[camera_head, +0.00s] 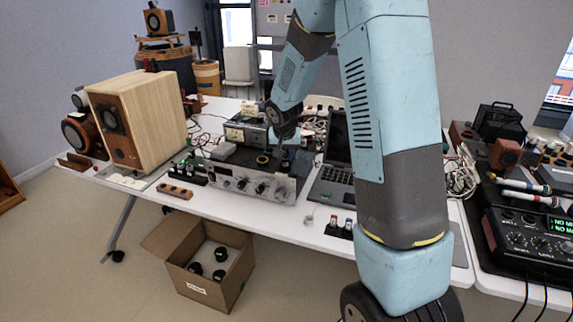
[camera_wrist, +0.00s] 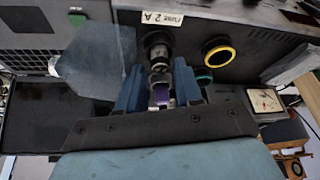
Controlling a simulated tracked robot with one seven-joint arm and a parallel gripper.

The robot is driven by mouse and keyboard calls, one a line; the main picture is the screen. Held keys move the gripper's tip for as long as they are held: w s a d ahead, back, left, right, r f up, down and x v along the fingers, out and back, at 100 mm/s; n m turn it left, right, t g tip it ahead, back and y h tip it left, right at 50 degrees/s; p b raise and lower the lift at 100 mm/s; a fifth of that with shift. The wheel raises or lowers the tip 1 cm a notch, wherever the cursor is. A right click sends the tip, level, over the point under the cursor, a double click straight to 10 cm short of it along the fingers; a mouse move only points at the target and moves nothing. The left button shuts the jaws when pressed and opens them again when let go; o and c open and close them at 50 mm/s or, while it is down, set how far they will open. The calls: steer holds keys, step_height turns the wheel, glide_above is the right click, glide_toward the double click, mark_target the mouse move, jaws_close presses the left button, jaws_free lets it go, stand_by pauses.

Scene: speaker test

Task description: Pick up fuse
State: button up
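The fuse (camera_wrist: 158,62) shows in the wrist view as a small metallic cylinder at a round dark holder, below a white label reading "FUSE 2A" (camera_wrist: 162,18). My gripper (camera_wrist: 161,78) has its two blue fingers on either side of the fuse's near end, where a purple part shows. I cannot tell whether the fingers touch it. In the head view my gripper (camera_head: 280,148) is over the silver amplifier (camera_head: 240,180), near its back. The fuse cannot be made out there.
A yellow-ringed round opening (camera_wrist: 218,56) lies right of the fuse. In the head view, a wooden speaker (camera_head: 150,120) stands left of the amplifier and a laptop (camera_head: 335,180) right. An open cardboard box (camera_head: 215,290) sits on the floor. The table's front-left strip is mostly clear.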

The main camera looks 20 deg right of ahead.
steer(key=shift+x, duration=1)
jaws_close()
step_height(320, 180, up, 4)
steer(key=shift+s+f, duration=0.1)
steer(key=shift+s, duration=0.05)
steer(key=s+a+r, duration=0.1)
steer(key=s+r, duration=0.8)
steer(key=s, duration=0.4)
steer(key=shift+s+a, duration=0.3)
steer(key=shift+a, duration=0.05)
